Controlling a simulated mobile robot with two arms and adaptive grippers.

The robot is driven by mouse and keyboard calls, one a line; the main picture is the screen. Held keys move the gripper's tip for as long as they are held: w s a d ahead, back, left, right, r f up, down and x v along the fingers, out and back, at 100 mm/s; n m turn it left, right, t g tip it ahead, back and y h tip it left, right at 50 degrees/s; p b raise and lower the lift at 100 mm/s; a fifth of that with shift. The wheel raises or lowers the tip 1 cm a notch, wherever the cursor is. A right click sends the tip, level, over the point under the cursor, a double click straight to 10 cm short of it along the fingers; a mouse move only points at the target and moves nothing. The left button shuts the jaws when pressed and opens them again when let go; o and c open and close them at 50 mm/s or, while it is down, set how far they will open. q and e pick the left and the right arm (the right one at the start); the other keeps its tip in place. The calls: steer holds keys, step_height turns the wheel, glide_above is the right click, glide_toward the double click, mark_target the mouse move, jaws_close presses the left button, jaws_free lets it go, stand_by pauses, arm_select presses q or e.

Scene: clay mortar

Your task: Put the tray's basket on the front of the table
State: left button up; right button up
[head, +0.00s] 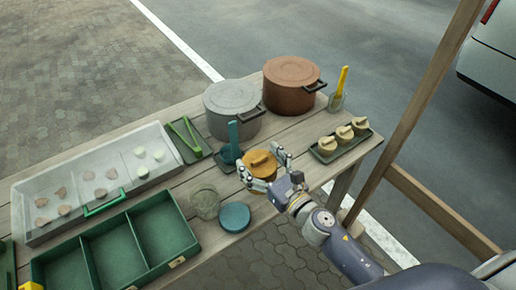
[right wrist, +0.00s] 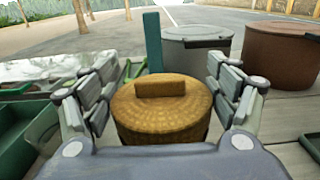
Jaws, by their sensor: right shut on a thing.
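A round, lidded orange-brown basket (head: 261,162) is at the front of the table, right of the middle. My right gripper (head: 259,161) is shut on it, with a finger on either side. In the right wrist view the woven basket (right wrist: 163,112) is upright between the fingers, with a block-like handle on its lid. I cannot tell whether its base touches the table. A dark green tray (head: 345,152) at the table's right end holds several paler lidded baskets (head: 328,145). My left gripper is not in view.
A grey pot (head: 232,108) and a brown pot (head: 291,85) stand behind. A blue-green upright thing (head: 232,145), a glass bowl (head: 205,203) and a blue round lid (head: 235,217) are left of the basket. A wooden post (head: 420,100) rises at right.

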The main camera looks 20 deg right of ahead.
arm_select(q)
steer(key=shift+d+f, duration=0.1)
arm_select(e)
steer(key=w+d+f, duration=0.2)
steer(key=w+f, duration=0.2)
steer(key=w, duration=0.3)
steer(key=shift+d, duration=0.15)
arm_select(q)
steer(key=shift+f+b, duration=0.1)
steer(key=shift+b, duration=0.25)
arm_select(e)
steer(key=shift+f, duration=0.15)
steer(key=o, duration=0.9)
steer(key=shift+f, duration=0.1)
steer(key=o, duration=0.4)
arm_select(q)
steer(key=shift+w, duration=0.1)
arm_select(e)
steer(key=shift+o, duration=0.2)
